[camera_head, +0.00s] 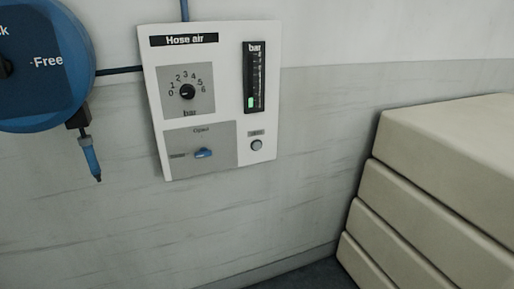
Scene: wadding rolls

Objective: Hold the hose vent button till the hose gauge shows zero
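The white "Hose air" panel (222,60) is on the wall, a little left of the middle of the view. The vent button seems to be the small round grey button (257,145) at its lower right, under a small label too blurred to read. The bar gauge (254,77) is a black upright strip above it, with a short green bar lit near its bottom end. A round dial (187,92) marked 0 to 6 sits at the upper left, and a blue lever (204,153) lies roughly level below it. Neither gripper is in view.
A blue round hose reel (45,75) hangs at the left, with a blue-handled nozzle (91,157) hanging below it. A stack of cream rolls or blocks (440,180) fills the right side. The space before the panel looks clear.

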